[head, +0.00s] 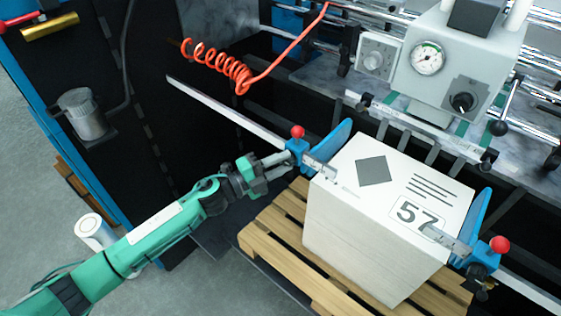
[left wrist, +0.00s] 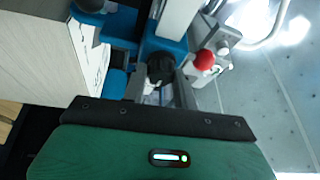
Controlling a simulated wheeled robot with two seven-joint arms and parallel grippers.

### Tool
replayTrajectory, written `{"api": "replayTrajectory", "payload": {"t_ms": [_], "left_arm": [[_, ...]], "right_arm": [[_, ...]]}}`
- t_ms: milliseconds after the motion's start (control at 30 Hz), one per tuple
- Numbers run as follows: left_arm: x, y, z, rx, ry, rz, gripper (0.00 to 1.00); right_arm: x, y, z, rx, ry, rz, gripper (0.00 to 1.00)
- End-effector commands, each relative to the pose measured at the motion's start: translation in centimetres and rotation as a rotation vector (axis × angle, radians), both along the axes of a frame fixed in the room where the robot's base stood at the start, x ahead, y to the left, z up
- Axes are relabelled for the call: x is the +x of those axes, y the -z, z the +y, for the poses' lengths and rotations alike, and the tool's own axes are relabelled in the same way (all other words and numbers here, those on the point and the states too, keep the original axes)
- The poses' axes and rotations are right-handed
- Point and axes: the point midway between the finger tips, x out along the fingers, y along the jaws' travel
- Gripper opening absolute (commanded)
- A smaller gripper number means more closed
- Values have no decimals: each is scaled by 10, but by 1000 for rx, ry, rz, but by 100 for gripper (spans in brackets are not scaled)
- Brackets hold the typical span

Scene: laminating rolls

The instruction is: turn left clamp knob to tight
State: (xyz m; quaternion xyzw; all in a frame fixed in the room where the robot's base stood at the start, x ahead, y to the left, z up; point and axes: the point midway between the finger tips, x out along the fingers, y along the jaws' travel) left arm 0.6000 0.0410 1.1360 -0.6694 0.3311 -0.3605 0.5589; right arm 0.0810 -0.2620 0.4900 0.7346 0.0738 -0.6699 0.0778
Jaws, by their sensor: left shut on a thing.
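The left clamp (head: 297,147) is a blue block with a red ball on top, on a metal rail at the left edge of the paper stack (head: 345,235). My left gripper (head: 282,158) reaches it from the left and is shut at its near side. In the left wrist view the clamp's black knob (left wrist: 161,68) sits between the gripper's fingers (left wrist: 160,90), below the blue clamp body (left wrist: 160,46). The red ball (left wrist: 204,60) is right of the knob there. In the head view the fingers hide the knob. My right gripper is not in view.
The white stack marked 57 stands on a wooden pallet (head: 262,238). A second blue clamp (head: 484,255) with a red ball is at its right. An orange coiled hose (head: 215,65) hangs above the rail. A grey machine box with a gauge (head: 427,58) is behind.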

Motion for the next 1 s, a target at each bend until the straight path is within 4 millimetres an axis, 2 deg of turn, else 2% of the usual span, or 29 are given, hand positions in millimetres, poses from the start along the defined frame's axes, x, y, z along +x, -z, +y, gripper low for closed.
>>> {"api": "replayTrajectory", "payload": {"t_ms": [433, 467, 567, 867, 1000], "left_arm": [[0, -1, 0, 7, 0, -8, 6], [0, -1, 0, 7, 0, -8, 33], [0, -1, 0, 7, 0, -8, 50], [-1, 0, 1, 7, 0, -6, 50], [-6, 4, 10, 8, -2, -5, 50]], "right_arm": [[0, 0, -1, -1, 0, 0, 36], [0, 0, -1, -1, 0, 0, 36], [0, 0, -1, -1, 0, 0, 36], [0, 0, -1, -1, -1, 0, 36], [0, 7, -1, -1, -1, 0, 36]]}}
